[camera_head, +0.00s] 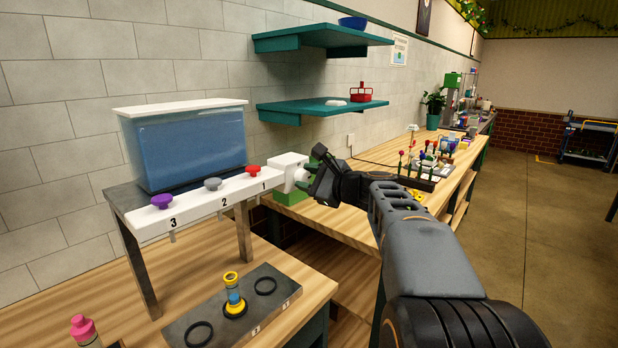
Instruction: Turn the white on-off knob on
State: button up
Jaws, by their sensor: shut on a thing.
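The white on-off knob (291,185) is on the side of a white housing (287,163) at the right end of the white tap rail (199,208). My gripper (311,176) reaches in from the right and is shut on the knob. The fingers hide part of the knob, so I cannot tell which way it is turned.
The rail has purple (162,201), grey (212,183) and red (253,170) knobs, below a water tank (185,148). A blue and yellow piece (233,293) stands on a dark plate (190,318) below. A green box (291,196) sits beneath the housing. Teal shelves (305,108) hang above.

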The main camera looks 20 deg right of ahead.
jog(key=o, duration=0.9)
jog(key=b+v, duration=0.1)
jog(key=v, duration=1.2)
jog(key=shift+s+d, duration=0.15)
jog(key=shift+s, duration=0.25)
